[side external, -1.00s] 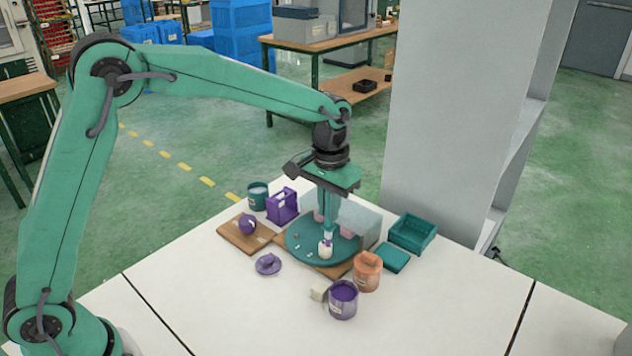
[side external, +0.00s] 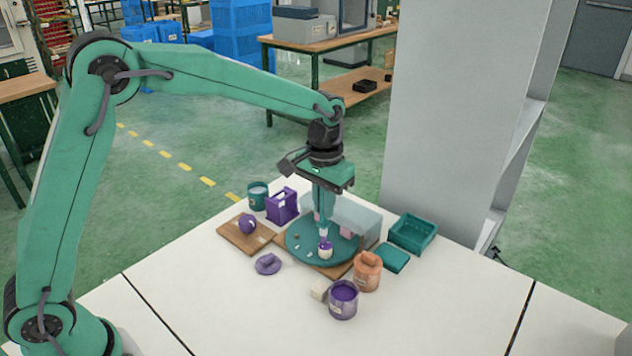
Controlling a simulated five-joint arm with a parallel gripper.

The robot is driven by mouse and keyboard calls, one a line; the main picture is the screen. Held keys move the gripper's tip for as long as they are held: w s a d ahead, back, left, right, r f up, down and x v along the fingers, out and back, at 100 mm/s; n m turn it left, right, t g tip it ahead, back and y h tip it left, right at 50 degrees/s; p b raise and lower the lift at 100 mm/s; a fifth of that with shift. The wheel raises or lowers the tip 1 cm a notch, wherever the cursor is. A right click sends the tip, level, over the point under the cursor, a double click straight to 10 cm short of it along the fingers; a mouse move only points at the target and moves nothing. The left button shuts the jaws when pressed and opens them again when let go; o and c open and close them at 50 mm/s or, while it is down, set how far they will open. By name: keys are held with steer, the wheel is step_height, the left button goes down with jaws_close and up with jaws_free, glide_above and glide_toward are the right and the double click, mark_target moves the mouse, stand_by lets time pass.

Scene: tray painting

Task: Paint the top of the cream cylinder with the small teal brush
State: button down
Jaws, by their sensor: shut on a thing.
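My gripper (side external: 322,203) points straight down over a round teal tray and is shut on the small teal brush (side external: 322,226). The brush is upright, with its tip at or just above the top of the cream cylinder (side external: 325,253). I cannot tell whether the tip touches it. The cylinder stands on the round teal tray (side external: 303,238) and shows purple around its top. The brush tip hides part of that top. An open pot of purple paint (side external: 343,303) stands at the front of the table.
An orange lidded pot (side external: 367,274), a teal crate (side external: 412,234) and a teal flat block (side external: 392,258) stand right of the tray. A purple holder (side external: 282,206), teal pot (side external: 258,199) and wooden board (side external: 238,238) stand left. A pale box (side external: 357,216) is close behind. The front left table is clear.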

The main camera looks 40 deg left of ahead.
steer(key=shift+d, duration=0.25)
steer(key=shift+d, duration=0.35)
steer(key=shift+d, duration=0.1)
steer(key=shift+a, duration=0.3)
stand_by(1.2)
steer(key=shift+d, duration=0.3)
steer(key=shift+a, duration=0.25)
steer(key=shift+a, duration=0.35)
steer(key=shift+a, duration=0.2)
steer(key=shift+r, duration=0.15)
stand_by(0.4)
